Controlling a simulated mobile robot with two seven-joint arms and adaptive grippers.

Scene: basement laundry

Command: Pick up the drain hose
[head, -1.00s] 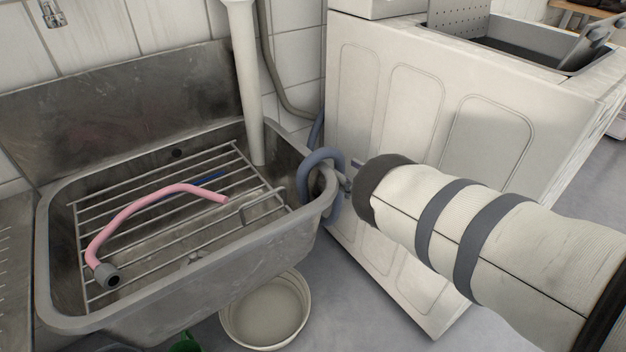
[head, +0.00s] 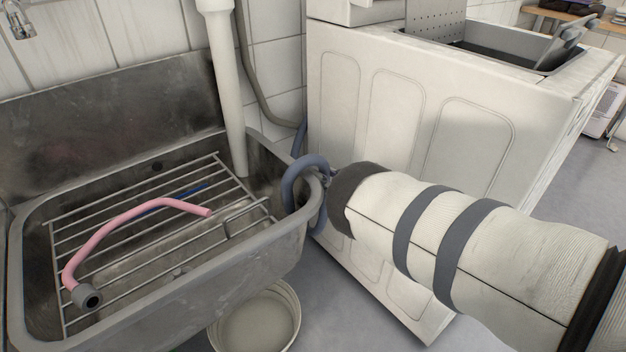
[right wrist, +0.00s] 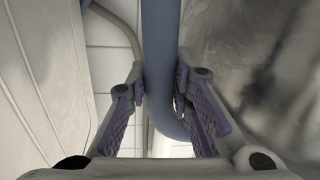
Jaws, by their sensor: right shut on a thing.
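The drain hose (head: 300,172) is a blue-grey tube that hooks over the right rim of the grey sink (head: 258,240). My right gripper (head: 327,180) is at that rim, on the side facing the washing machine, mostly hidden behind its own wrist in the head view. In the right wrist view the drain hose (right wrist: 161,60) runs down from the top and curves to the right at its lower end. It passes between the purple-padded fingers of the right gripper (right wrist: 160,95), which is shut on it. My left gripper is not in view.
A wire rack (head: 130,285) in the sink carries a pink hose (head: 120,222) with a grey end. A white bucket (head: 257,320) stands on the floor below. The white washing machine (head: 400,110) stands close on the right. A white pipe (head: 226,90) rises behind the sink.

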